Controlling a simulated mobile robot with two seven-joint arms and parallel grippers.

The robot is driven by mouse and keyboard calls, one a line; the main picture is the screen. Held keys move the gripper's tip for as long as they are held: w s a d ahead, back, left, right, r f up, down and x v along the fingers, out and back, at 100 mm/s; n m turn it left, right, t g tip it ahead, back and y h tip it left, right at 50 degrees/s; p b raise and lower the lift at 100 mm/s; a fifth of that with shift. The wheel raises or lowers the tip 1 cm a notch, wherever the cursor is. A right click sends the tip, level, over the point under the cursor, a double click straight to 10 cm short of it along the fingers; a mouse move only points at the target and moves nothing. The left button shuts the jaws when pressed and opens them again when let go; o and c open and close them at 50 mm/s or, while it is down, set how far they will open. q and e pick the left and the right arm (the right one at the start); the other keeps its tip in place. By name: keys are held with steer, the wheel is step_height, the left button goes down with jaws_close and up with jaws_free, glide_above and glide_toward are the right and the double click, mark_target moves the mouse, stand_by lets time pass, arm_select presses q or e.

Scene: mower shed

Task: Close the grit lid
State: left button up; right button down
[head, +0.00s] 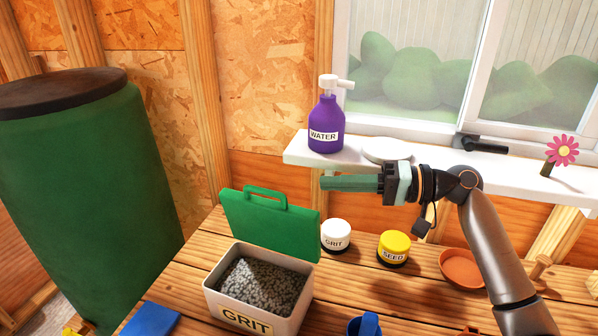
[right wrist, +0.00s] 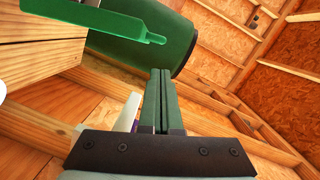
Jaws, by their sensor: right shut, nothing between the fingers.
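The grit box (head: 258,291) is a white tub labelled GRIT, full of grey grit, on the wooden bench. Its green lid (head: 268,224) with a handle stands upright at the back edge of the tub, so the box is open. In the right wrist view the green lid (right wrist: 105,20) shows at the upper left. My right gripper (head: 326,183) is above the bench, up and to the right of the lid, pointing left. Its green fingers are together and empty, also in the right wrist view (right wrist: 160,75). It appears apart from the lid. My left gripper is not in view.
A purple WATER bottle (head: 326,128) stands on the white sill (head: 440,160) behind my right gripper. A small GRIT jar (head: 336,236), a yellow SEED jar (head: 393,249) and a terracotta dish (head: 462,268) stand right of the lid. A green barrel (head: 90,180) is at left.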

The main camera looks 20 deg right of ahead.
steer(key=p, duration=0.2)
glide_above(270, 221)
steer(key=d, duration=0.4)
steer(key=shift+f, duration=0.2)
steer(key=shift+w+a+f, duration=0.15)
steer(key=shift+w+a, duration=0.2)
steer(key=shift+a, duration=0.05)
